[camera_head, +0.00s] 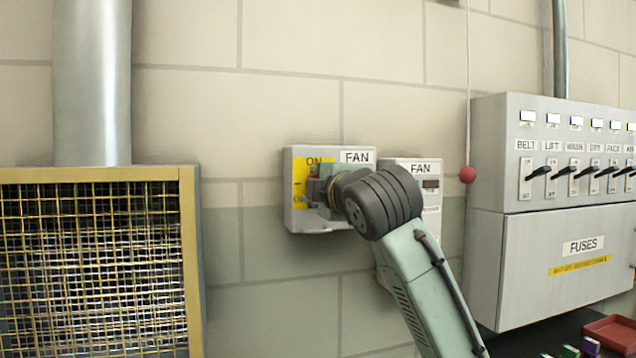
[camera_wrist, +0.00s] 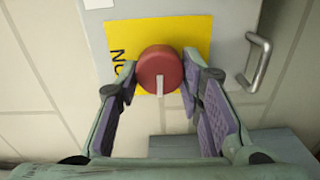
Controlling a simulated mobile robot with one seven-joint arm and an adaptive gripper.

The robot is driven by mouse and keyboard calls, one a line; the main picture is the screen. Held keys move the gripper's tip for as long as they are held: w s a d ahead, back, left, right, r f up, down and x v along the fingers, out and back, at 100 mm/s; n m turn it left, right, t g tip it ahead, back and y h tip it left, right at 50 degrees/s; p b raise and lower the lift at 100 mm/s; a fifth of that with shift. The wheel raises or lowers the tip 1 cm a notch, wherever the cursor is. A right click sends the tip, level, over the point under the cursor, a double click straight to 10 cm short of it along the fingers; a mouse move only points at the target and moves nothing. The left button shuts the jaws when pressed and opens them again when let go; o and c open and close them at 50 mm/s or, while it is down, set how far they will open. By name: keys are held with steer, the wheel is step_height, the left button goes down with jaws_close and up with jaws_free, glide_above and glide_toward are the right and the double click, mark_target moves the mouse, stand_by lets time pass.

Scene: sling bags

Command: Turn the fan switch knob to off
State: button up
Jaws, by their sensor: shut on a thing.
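The fan switch is a light grey wall box (camera_head: 297,221) with a yellow plate (camera_head: 300,168), marked ON at the top, and a FAN label. In the wrist view the knob (camera_wrist: 165,66) is red and round, with a white pointer mark facing the picture's bottom; the yellow plate (camera_wrist: 200,30) lies behind it and ON reads sideways at left. My gripper (camera_head: 326,190) is at the switch box and hides the knob in the head view. In the wrist view its purple-padded fingers (camera_wrist: 160,80) stand on both sides of the knob, shut on it.
A second FAN box (camera_head: 430,197) is just right. A red ball (camera_head: 467,175) hangs on a cord before the grey fuse panel (camera_head: 520,255) with several switches. A yellow-framed mesh guard (camera_head: 187,260) stands left. A metal handle (camera_wrist: 258,62) shows beside the knob in the wrist view.

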steer(key=shift+n, duration=0.5)
steer(key=o, duration=1.2)
steer(key=shift+c, duration=0.2)
steer(key=shift+s, duration=0.1)
steer(key=v, duration=1.2)
